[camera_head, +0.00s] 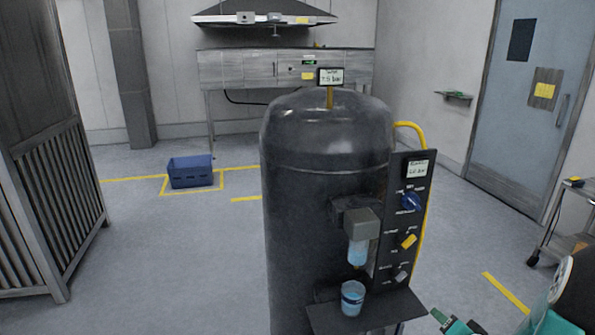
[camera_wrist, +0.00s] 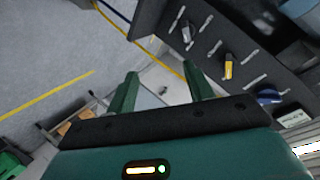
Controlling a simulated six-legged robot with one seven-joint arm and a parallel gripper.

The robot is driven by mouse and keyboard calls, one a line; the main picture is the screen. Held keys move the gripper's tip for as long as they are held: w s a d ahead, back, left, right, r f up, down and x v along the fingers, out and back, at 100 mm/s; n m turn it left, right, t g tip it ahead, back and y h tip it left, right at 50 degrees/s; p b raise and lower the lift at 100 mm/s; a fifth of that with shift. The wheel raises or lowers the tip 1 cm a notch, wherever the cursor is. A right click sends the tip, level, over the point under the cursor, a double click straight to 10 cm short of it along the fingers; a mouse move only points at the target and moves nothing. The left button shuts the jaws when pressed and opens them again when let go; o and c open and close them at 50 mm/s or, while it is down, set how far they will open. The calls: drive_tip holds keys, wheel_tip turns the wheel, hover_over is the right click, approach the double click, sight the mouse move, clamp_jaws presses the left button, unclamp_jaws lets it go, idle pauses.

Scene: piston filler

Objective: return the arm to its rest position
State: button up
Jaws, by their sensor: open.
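My gripper (camera_head: 448,318) shows at the lower right of the head view, to the right of the small shelf on the dark tank. In the wrist view, the two green fingers of my gripper (camera_wrist: 160,80) stand apart with nothing between them. Part of my arm is cut off by the bottom right corner of the head view. The control panel (camera_head: 405,220) with its blue, yellow and grey knobs is above and left of my gripper. In the wrist view the panel (camera_wrist: 205,50) fills the upper right, beyond the fingers and apart from them.
The dark tank (camera_head: 325,190) stands in the middle. A cup (camera_head: 352,298) with blue content sits on its shelf (camera_head: 380,313), under a filler nozzle. A yellow hose (camera_head: 410,130) runs behind the panel. A cart (camera_head: 570,215) is at the right. Floor is clear between tank and door (camera_head: 525,100).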

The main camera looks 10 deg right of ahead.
drive_tip(key=w+a+r+n+g+h, duration=0.25)
drive_tip(key=a+r+n+g, duration=0.2)
drive_tip(key=a+r, duration=0.8)
drive_tip(key=s+a+r+n+g+y, duration=0.1)
drive_tip(key=s+a+r+n+y, duration=0.1)
drive_tip(key=s+a, duration=0.5)
drive_tip(key=s+a+r+n+g+y, duration=0.2)
drive_tip(key=s+a+r+n, duration=0.2)
drive_tip(key=s+a, duration=0.3)
drive_tip(key=a, duration=0.5)
drive_tip(key=shift+a, duration=0.2)
